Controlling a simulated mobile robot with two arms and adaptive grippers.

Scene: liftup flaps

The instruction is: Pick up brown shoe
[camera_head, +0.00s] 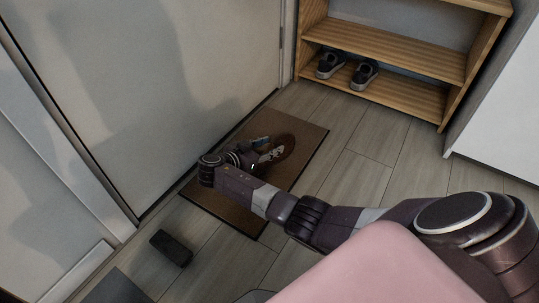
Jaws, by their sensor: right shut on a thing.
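The brown shoe (284,147) is at the far part of the brown doormat (232,213), partly hidden by my gripper. My right arm reaches in from the right across the mat. My right gripper (265,152) is at the shoe and shut on it. I cannot tell whether the shoe touches the mat or is just above it. My left gripper is not in view.
A wooden shelf (398,95) at the back holds a pair of dark shoes (347,72) on its lowest board. A grey door (170,80) stands left of the mat. A small black object (171,247) lies on the floor at the lower left. The floor right of the mat is clear.

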